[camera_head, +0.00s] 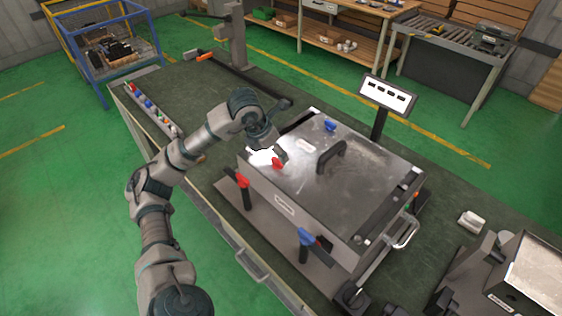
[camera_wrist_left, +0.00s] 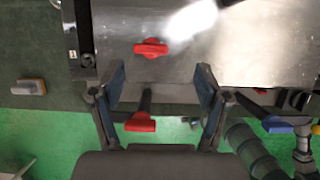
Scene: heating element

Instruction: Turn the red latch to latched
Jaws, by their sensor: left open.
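The grey metal box (camera_head: 310,200) stands on the workbench with a flat lid. A red latch (camera_head: 277,163) sits on the lid near its left edge; it also shows in the left wrist view (camera_wrist_left: 150,48), lying crosswise. A second red handle (camera_head: 243,181) on a dark lever stands at the box's side; it also shows in the left wrist view (camera_wrist_left: 140,122). My left gripper (camera_head: 281,152) is just above the lid beside the red latch. In the left wrist view its fingers (camera_wrist_left: 160,84) are spread and empty, with the lid latch beyond the fingertips. My right gripper is not in view.
A blue latch (camera_head: 330,125) and a black handle (camera_head: 331,156) are on the lid. A blue-handled lever (camera_head: 306,237) stands at the front side. A display (camera_head: 387,95) rises behind the box. Bare green bench top (camera_head: 200,90) lies at the far left.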

